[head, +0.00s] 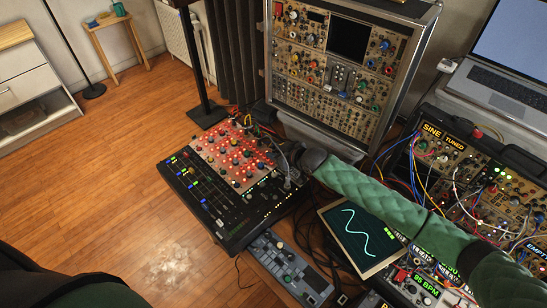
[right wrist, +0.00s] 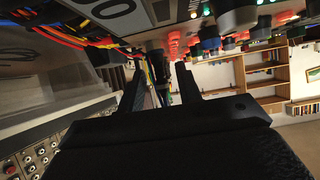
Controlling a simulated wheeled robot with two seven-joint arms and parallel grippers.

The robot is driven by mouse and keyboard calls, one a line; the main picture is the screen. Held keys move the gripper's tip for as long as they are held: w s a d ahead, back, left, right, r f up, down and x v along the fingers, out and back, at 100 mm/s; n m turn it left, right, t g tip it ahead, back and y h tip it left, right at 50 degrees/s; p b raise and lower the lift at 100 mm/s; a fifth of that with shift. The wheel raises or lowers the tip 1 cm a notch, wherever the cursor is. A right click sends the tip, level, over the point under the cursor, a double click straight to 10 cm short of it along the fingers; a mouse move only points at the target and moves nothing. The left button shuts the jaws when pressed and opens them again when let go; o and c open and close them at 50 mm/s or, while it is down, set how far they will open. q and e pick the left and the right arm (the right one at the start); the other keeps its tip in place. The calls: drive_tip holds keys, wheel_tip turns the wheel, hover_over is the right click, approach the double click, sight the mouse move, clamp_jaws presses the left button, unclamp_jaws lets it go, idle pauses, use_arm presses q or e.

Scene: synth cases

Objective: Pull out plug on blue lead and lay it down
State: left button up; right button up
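My right gripper (head: 297,158) reaches in from the right, over the right edge of the black mixer (head: 226,228) with the red-lit knob panel. In the right wrist view my right gripper (right wrist: 160,70) has its two dark fingers apart. A dark plug (right wrist: 157,62) shows between and beyond the fingers, with thin leads beside it, one bluish. I see gaps at both sides of it; contact cannot be made out. In the head view the plug is too small to tell, and blue leads (head: 391,148) show at the right-hand synth. My left gripper is out of view.
A tall synth case (head: 340,95) stands behind the mixer. A scope screen (head: 360,236) and a small grey device (head: 287,268) lie in front. Another patched synth case (head: 470,180) and a laptop (head: 507,88) are at right. The wooden floor (head: 110,190) at left is open.

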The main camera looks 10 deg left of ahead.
drive_tip(key=c, duration=0.7)
clamp_jaws()
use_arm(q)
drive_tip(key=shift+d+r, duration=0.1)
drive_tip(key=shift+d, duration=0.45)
use_arm(e)
drive_tip(key=shift+r, duration=0.2)
use_arm(q)
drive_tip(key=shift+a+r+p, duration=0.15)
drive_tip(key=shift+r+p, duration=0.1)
drive_tip(key=shift+p, duration=0.05)
use_arm(e)
drive_tip(key=shift+r, duration=0.3)
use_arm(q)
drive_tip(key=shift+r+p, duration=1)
use_arm(e)
drive_tip(key=shift+r, duration=1.5)
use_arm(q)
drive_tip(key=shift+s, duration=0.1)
use_arm(e)
drive_tip(key=shift+w, duration=0.1)
